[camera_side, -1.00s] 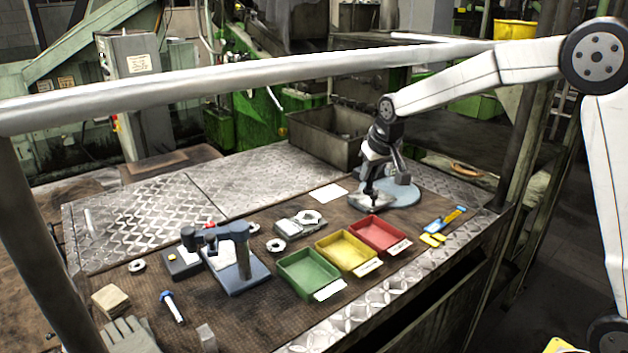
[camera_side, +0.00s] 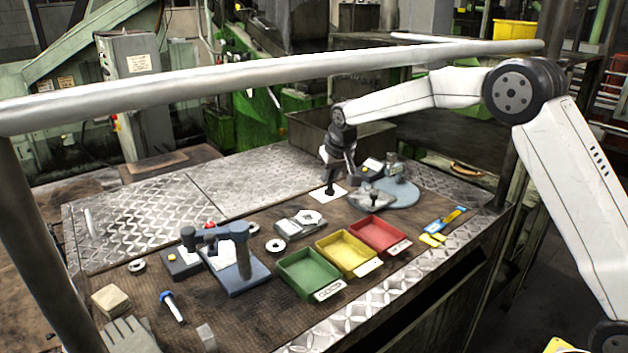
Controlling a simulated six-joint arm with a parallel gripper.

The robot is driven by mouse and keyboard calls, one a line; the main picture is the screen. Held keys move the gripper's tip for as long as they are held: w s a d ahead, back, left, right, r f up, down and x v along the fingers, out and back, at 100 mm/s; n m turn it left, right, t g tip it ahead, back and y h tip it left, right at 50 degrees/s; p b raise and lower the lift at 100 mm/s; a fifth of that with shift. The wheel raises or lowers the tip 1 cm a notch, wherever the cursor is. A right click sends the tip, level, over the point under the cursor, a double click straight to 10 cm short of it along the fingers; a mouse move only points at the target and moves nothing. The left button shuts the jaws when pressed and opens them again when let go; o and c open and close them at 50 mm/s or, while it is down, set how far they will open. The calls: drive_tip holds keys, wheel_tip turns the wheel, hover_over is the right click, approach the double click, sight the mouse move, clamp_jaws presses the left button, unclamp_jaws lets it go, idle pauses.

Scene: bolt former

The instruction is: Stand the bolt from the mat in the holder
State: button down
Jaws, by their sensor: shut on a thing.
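My gripper (camera_side: 329,188) is at the back of the brown work mat (camera_side: 240,325), in front of or over a white card (camera_side: 318,195). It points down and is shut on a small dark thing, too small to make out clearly. A bolt-like piece with a blue head (camera_side: 172,306) and pale shank lies on the brown mat at front left, far from my gripper. A round blue-grey base (camera_side: 405,196) stands right of my gripper, with a grey fixture (camera_side: 369,199) on it. I cannot tell which thing is the holder.
Green (camera_side: 307,275), yellow (camera_side: 347,254) and red (camera_side: 378,233) trays stand in a row at the front. A blue-grey press-like tool (camera_side: 236,262) stands left of them. A metal rail (camera_side: 270,78) crosses above the bench. Patterned plate (camera_side: 225,180) at the back is mostly clear.

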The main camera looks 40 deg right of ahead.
hover_over(306, 213)
drive_tip(key=s, duration=0.2)
wheel_tip(306, 213, down, 3)
drive_tip(key=shift+w+a+r, duration=0.1)
drive_tip(key=shift+a+r, duration=0.05)
drive_tip(key=shift+a, duration=0.1)
drive_tip(key=shift+f, duration=0.25)
drive_tip(key=shift+f, duration=1.9)
drive_tip(key=shift+f, duration=0.85)
drive_tip(key=shift+c, duration=2.4)
unclamp_jaws()
drive_tip(key=v, duration=0.7)
drive_tip(key=shift+r, duration=0.35)
